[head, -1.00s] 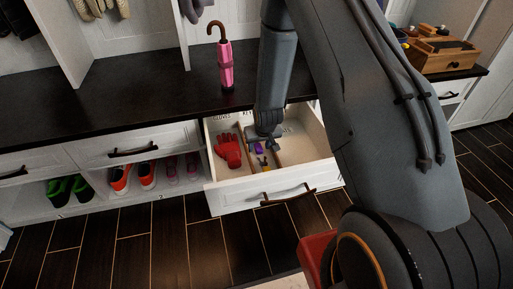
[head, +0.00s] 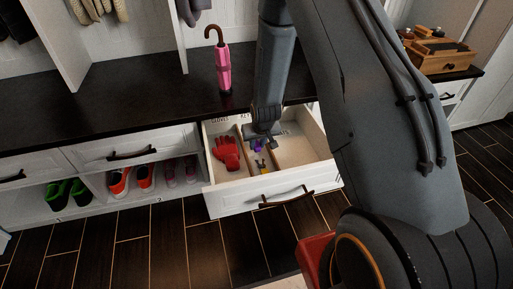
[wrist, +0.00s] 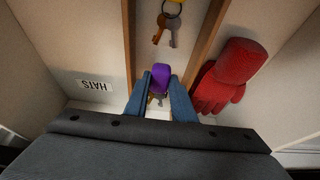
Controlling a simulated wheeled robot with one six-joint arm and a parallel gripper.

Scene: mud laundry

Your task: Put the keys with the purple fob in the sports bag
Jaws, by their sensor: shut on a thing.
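My gripper (wrist: 161,100) is shut on the keys with the purple fob (wrist: 161,76); the purple fob shows between the blue fingertips in the wrist view, with a bit of key below it. In the head view my gripper (head: 262,138) is over the open drawer, with the purple fob (head: 259,147) just below it. No sports bag can be made out in these frames.
The open drawer (head: 247,199) has wooden dividers. Red gloves (head: 227,152) lie in its left compartment; the compartment labelled HATS (wrist: 94,86) looks empty. A pink umbrella (head: 223,70) stands on the dark bench top (head: 130,100). A wooden box (head: 440,58) sits at the right.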

